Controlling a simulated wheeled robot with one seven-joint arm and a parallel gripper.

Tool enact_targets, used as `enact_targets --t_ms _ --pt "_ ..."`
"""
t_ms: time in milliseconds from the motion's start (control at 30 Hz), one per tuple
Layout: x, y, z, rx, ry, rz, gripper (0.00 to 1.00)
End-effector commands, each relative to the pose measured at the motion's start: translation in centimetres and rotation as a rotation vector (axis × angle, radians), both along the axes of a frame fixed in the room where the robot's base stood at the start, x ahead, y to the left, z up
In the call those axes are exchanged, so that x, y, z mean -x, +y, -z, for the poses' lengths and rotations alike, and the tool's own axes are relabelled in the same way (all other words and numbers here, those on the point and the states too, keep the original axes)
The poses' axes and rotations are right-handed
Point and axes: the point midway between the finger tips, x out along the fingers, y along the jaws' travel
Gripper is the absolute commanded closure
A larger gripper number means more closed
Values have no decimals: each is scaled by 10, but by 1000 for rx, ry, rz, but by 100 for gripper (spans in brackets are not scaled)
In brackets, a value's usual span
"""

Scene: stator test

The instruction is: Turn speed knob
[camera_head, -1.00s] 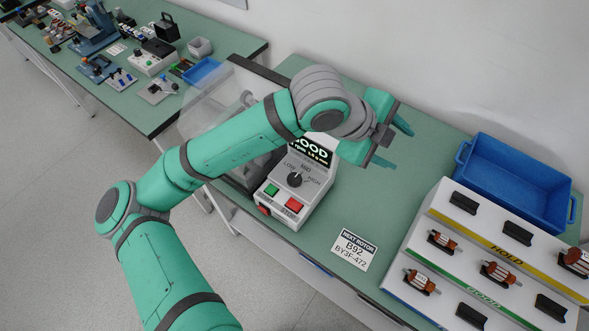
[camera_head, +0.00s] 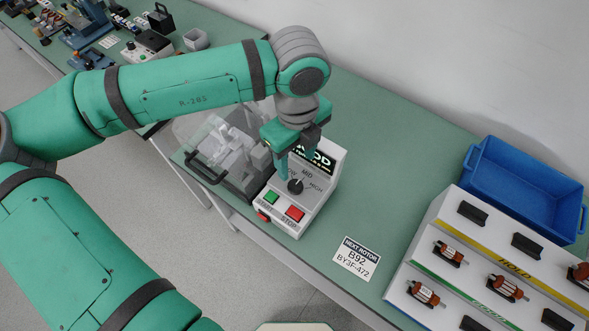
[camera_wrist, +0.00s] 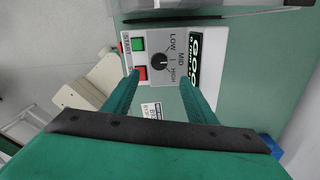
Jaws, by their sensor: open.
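The black speed knob (camera_head: 295,187) sits on the sloped face of a white control box, with LOW, MID and HIGH marks around it. Its white pointer line is aimed about at MID. The knob also shows in the wrist view (camera_wrist: 158,61). My gripper (camera_head: 297,167) is open above the box, its fingers pointing down behind the knob in the head view. In the wrist view its two fingertips (camera_wrist: 159,74) lie to either side of the knob's line, with the knob just beyond them. I cannot tell any contact. The control box (camera_head: 322,190) has a partly hidden display.
Green START (camera_head: 271,197) and red STOP (camera_head: 295,213) buttons are just below the knob. A clear-covered fixture (camera_head: 235,160) stands left of the box. A NEXT ROTOR card (camera_head: 356,258), a rotor rack (camera_head: 440,219) and a blue bin (camera_head: 525,190) are to the right.

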Motion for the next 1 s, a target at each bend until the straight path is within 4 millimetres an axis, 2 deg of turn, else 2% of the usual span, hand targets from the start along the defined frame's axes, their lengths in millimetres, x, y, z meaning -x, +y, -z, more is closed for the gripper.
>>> enact_targets --t_ms 167,600,800,1000 --pt "0 4 17 -1 1 -9 48" --pt "0 5 89 1 1 -12 48" --pt "0 3 104 1 -1 -8 48" --pt "0 4 106 0 -1 -10 48"
